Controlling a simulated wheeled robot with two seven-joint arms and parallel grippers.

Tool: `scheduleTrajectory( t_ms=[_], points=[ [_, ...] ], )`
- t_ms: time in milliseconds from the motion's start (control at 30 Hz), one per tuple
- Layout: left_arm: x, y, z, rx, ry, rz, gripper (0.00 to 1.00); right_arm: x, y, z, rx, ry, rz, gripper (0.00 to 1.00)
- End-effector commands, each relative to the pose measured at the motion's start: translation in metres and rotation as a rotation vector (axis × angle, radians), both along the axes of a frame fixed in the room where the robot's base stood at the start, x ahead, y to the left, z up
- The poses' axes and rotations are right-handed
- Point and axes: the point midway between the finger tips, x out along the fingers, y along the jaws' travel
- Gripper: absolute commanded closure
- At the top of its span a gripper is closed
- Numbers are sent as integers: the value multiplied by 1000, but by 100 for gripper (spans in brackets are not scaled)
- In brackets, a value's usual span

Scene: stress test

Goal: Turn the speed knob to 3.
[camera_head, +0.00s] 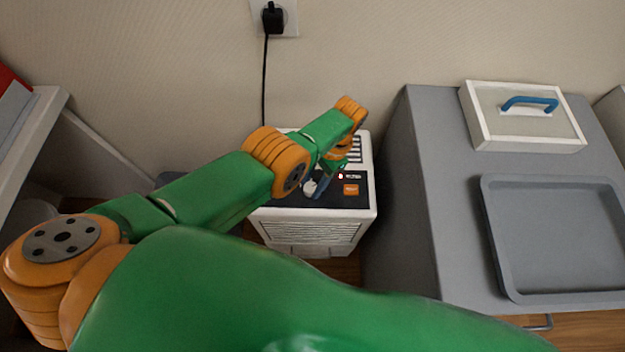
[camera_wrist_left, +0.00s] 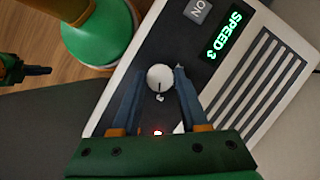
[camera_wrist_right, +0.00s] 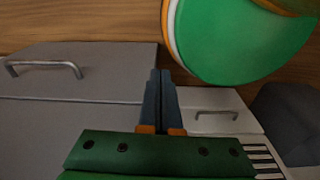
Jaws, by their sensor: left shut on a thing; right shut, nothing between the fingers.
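The white appliance (camera_head: 365,210) stands on the floor against the wall, with a dark control panel on top. Its round white speed knob (camera_wrist_left: 160,77) sits between the two blue fingers of my left gripper (camera_wrist_left: 159,82), which is shut on it. The knob's dark pointer line shows on its face. The lit green display (camera_wrist_left: 223,36) reads "SPEED 3". My left gripper also shows in the head view (camera_head: 322,184), over the panel. My right gripper (camera_wrist_right: 160,75) is shut and empty in the right wrist view, with its fingers together.
An "ON" button (camera_wrist_left: 198,11) is beside the display, and a red light (camera_wrist_left: 157,133) glows near my fingers. A grey cabinet (camera_head: 440,200) right of the appliance bears a grey tray (camera_head: 500,270) and a blue-handled box (camera_head: 480,125). A black cord (camera_head: 264,90) hangs from the wall plug.

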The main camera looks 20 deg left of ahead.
Motion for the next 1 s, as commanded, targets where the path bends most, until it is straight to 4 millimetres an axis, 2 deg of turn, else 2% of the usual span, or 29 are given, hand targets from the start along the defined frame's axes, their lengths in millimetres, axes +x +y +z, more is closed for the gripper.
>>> scheduleTrajectory(
  t_ms=[400,433,500,533,833,1000],
  points=[
    [0,0,0,-1,1,-7,100,0,0,0,0,0,0,100],
    [0,0,0,-1,1,-7,49,0,0,0,0,0,0,100],
    [0,0,0,0,0,-6,30,0,0,0,0,0,0,100],
    [0,0,0,0,0,-6,27,0,0,0,0,0,0,100],
    [1,-1,4,-1,-1,-5,27,0,0,1,0,0,0,100],
    [13,-9,35,-1,-4,-6,27,0,0,4,0,0,0,100]
  ],
)
